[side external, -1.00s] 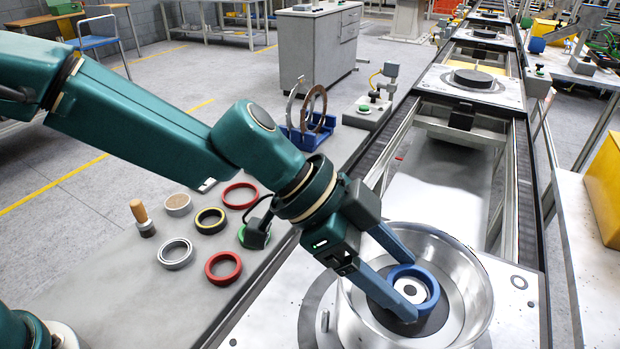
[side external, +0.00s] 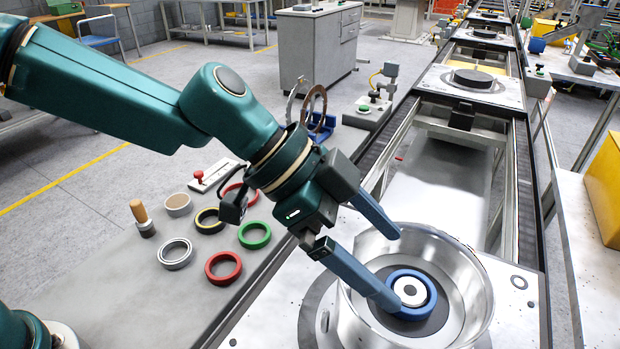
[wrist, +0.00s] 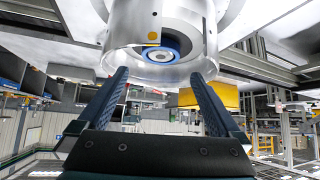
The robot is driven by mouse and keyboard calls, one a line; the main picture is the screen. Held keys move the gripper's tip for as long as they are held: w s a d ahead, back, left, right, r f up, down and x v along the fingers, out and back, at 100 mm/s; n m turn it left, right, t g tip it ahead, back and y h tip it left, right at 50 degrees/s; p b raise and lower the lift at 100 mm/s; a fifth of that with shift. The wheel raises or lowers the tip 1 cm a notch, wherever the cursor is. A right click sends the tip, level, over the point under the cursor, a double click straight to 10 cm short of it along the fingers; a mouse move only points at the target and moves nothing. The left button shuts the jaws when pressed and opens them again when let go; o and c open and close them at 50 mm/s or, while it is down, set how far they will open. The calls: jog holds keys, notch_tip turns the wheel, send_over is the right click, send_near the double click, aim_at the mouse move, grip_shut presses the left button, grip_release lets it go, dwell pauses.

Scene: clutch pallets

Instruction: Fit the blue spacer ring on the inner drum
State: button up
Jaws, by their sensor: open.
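The blue spacer ring (side external: 409,293) lies low in the shiny metal drum housing (side external: 472,262), around the pale inner drum (side external: 410,292), which shows through its middle. The ring looks level; I cannot tell whether it is fully seated. In the wrist view the ring (wrist: 172,46) shows inside the housing, beyond my fingertips. My gripper (side external: 396,268) is open and empty. Its fingers are spread wide, tips near the housing's rim, above and to the left of the ring. In the wrist view my gripper (wrist: 158,75) has nothing between its fingers.
On the grey table to the left lie a red ring (side external: 223,268), a green ring (side external: 255,235), a silver ring (side external: 175,253) and a wooden-handled tool (side external: 142,218). A blue rack (side external: 322,128) holds upright discs. Another pallet (side external: 472,85) stands farther up the conveyor.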

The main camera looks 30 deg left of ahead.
jog(key=v, duration=0.8)
jog(key=s+a+f+n+t+y, duration=0.1)
jog(key=s+a+n+y, duration=0.2)
jog(key=a+n, duration=0.2)
jog(key=s+a+f+n+t+y, duration=0.1)
jog(key=s+a+n, duration=0.3)
jog(key=a, duration=0.6)
jog(key=s+a+f+n+t+y, duration=0.1)
jog(key=s+a+f+n+y, duration=0.1)
jog(key=s+a+n+y, duration=0.2)
jog(key=a+n, duration=0.1)
jog(key=a, duration=0.2)
jog(key=shift+a+f+n+y, duration=0.3)
jog(key=shift+a+f, duration=0.05)
jog(key=shift+a, duration=0.05)
